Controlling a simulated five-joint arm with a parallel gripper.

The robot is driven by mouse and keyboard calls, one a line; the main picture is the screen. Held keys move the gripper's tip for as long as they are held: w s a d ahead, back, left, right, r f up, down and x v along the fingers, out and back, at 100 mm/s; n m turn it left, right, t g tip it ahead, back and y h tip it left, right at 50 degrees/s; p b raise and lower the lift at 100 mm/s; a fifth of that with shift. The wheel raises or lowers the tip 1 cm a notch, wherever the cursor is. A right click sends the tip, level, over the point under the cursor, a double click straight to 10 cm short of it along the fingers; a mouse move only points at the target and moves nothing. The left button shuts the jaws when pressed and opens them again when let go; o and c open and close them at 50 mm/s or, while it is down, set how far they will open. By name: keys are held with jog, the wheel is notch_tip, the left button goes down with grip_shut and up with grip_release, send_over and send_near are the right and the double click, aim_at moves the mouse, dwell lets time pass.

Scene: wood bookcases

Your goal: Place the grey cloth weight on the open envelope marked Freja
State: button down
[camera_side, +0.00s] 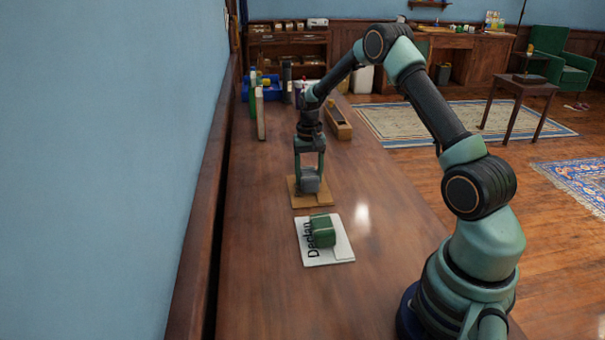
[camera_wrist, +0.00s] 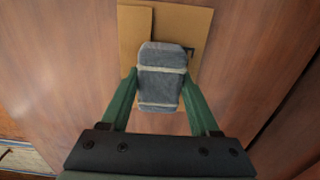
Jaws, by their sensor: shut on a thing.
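The grey cloth weight (camera_side: 310,181) is between the fingers of my gripper (camera_side: 310,174). In the wrist view the weight (camera_wrist: 161,77) shows two pale bands, with a finger of my gripper (camera_wrist: 160,88) against each side. A tan envelope (camera_side: 323,201) lies directly beneath it on the long wooden surface. The envelope also shows in the wrist view (camera_wrist: 196,20), with its flap side at the far left. The weight hides most of its name; only a dark bit of lettering shows, so I cannot read it. I cannot tell whether the weight touches the envelope.
A white envelope (camera_side: 339,251) marked Declan lies nearer the side camera, with a green weight (camera_side: 321,231) on it. A wooden box (camera_side: 339,124), an upright board (camera_side: 260,114) and a blue bin (camera_side: 267,84) stand farther back. A blue wall (camera_side: 120,160) runs along the left.

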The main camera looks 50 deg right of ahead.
jog(key=shift+f, duration=0.35)
jog(key=shift+c, duration=0.6)
grip_release()
